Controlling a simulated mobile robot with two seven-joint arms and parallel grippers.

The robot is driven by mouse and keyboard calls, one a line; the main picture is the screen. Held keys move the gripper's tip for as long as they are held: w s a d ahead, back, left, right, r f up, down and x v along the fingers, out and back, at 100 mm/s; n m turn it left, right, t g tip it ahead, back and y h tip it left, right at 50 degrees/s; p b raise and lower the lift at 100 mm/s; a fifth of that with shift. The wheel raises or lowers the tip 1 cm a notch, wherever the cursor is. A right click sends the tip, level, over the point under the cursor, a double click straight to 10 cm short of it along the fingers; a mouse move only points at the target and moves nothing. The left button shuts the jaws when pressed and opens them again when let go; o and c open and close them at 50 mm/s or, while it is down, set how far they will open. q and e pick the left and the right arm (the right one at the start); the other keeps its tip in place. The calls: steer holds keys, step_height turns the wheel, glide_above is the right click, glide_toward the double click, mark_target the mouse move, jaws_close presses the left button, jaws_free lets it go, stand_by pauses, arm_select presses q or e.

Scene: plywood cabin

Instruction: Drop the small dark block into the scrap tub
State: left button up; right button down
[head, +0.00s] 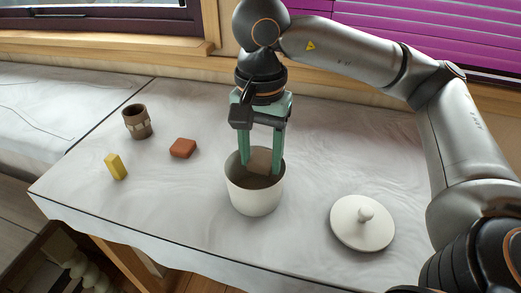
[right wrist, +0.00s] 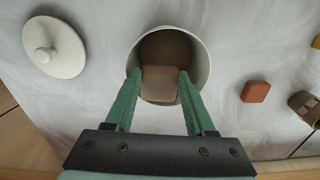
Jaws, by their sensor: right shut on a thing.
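My right gripper (head: 261,166) is shut on the small dark block (head: 260,160), a brownish piece held between its two green fingers. The white scrap tub (head: 254,198) stands upright on the table, and the block is over its open mouth. In the right wrist view the block (right wrist: 160,86) lies between the fingertips, in front of the tub's dark inside, with the tub rim (right wrist: 204,58) around it. I cannot tell whether the block is just above the rim or a little below it. My left gripper is not in view.
A white lid with a knob (head: 362,222) lies right of the tub. A red-orange block (head: 183,148), a yellow block (head: 116,167) and a brown cup-like piece (head: 137,122) stand to the left. The marbled tabletop (head: 310,140) is otherwise clear nearby. A window sill runs behind.

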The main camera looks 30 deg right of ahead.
mark_target(261, 163)
steer(key=c, duration=0.7)
jaws_free()
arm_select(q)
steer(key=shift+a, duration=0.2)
arm_select(e)
steer(key=o, duration=0.5)
steer(key=shift+o, duration=0.2)
arm_select(q)
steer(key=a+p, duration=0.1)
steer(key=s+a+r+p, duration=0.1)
steer(key=p, duration=0.1)
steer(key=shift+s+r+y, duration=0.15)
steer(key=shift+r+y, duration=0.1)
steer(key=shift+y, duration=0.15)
arm_select(e)
step_height(261, 163, up, 13)
steer(key=shift+f, duration=0.15)
steer(key=shift+s+f, duration=0.1)
